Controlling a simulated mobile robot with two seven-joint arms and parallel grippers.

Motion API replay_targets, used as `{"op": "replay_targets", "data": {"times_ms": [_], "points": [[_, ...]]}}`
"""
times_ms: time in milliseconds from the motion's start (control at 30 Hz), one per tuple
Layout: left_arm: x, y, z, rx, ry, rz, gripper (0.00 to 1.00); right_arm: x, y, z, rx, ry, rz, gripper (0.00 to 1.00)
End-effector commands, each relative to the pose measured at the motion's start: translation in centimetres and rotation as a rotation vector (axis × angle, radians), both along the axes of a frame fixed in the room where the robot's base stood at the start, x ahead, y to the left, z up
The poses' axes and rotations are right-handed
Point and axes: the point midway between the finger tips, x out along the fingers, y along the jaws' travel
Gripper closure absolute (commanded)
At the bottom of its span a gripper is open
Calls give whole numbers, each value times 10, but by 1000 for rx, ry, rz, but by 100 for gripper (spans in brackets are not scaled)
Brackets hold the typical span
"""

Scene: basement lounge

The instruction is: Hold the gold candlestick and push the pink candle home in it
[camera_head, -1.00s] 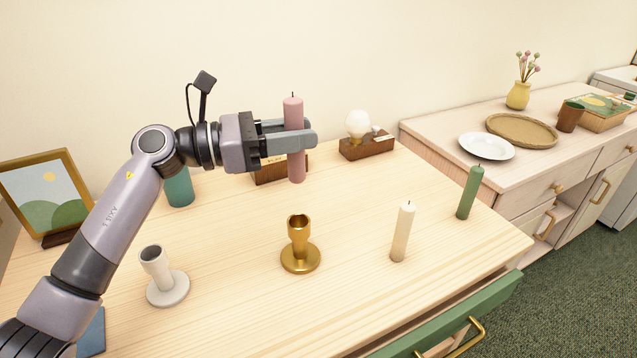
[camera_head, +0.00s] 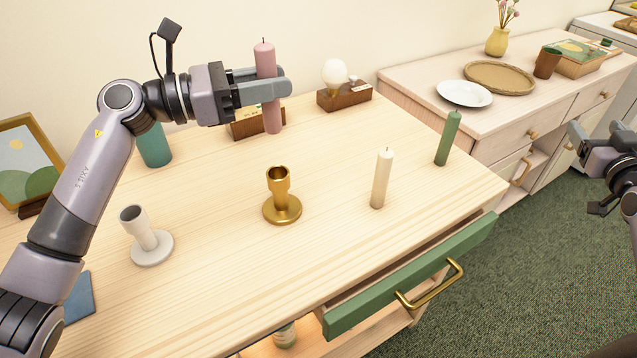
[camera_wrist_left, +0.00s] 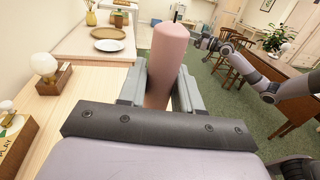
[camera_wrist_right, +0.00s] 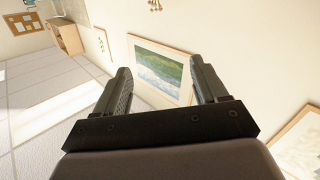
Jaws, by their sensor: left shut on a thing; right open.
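The pink candle (camera_head: 266,60) is upright between the fingers of my left gripper (camera_head: 268,90), which is shut on it above the back of the table. The candle also shows large in the left wrist view (camera_wrist_left: 167,62). The gold candlestick (camera_head: 281,200) stands upright on the table, nearer than the candle, with its open socket empty. My right gripper (camera_head: 577,140) is at the far right edge of the head view, away from the table. In the right wrist view (camera_wrist_right: 162,85) its fingers are apart with nothing between them.
A white candlestick (camera_head: 148,240) stands left of the gold one. A cream candle (camera_head: 382,180) and a green candle (camera_head: 448,140) stand to its right. The green drawer (camera_head: 400,282) is partly open.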

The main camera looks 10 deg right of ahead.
Motion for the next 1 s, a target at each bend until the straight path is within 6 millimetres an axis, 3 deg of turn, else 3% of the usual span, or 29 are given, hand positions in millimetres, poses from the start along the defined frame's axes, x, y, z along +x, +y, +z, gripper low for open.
{"op": "replay_targets", "data": {"times_ms": [33,300,433,533,567,667,800,1000], "points": [[0,0,0,-1,0,0,97,2,-14,31,0,-65,-28,28],[0,0,0,-1,0,0,97,-22,-79,165,35,-361,-158,28],[0,0,0,-1,0,0,97,-40,-99,215,67,-485,-196,28],[0,0,0,-1,0,0,97,-42,-97,241,100,-542,-187,28],[0,0,0,-1,0,0,97,-33,-86,244,113,-540,-162,28],[0,0,0,-1,0,0,97,2,-44,226,127,-460,-73,28],[0,0,0,-1,0,0,97,40,16,194,134,-347,42,28],[0,0,0,-1,0,0,97,80,114,139,137,-175,221,28]]}}
